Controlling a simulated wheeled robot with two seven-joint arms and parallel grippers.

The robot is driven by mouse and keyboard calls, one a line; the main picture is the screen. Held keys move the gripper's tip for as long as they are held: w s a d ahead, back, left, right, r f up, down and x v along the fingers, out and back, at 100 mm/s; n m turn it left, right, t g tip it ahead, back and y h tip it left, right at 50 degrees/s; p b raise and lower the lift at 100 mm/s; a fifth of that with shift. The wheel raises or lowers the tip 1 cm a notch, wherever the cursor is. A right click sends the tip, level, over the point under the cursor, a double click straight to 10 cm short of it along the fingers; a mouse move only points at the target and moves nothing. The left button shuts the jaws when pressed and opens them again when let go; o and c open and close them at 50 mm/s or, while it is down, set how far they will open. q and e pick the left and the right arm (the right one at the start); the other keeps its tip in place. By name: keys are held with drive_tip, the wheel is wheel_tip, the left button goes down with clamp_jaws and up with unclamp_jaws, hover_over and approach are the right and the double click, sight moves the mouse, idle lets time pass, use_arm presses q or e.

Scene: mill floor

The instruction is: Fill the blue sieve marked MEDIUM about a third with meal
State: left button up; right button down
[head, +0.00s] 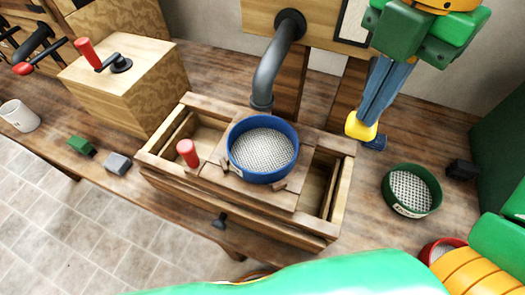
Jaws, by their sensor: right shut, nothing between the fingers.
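The blue sieve (236,165) sits on the wooden boards of an open bin, below the mouth of a grey pipe (267,75). Its pale mesh shows bare, with no meal seen on it. A small white label shows low on its rim, too small to read. My right gripper (367,134) hangs fingers-down to the right of and behind the sieve, apart from it. Its long blue fingers, one with a yellow tip, are shut and empty. My left gripper is not in view.
The wooden bin (230,214) has a red-knobbed lever (187,152) left of the sieve. A green sieve (434,204) and a red sieve (428,250) stand at the right. A wooden box with a red crank (88,54) and a mug (19,116) are at the left.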

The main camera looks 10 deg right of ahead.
drive_tip(key=shift+f+b, duration=1.15)
drive_tip(key=shift+f, duration=0.25)
drive_tip(key=shift+r, duration=0.1)
idle(1.9)
wheel_tip(320, 180, up, 9)
drive_tip(key=p, duration=0.9)
drive_tip(key=shift+p, duration=0.4)
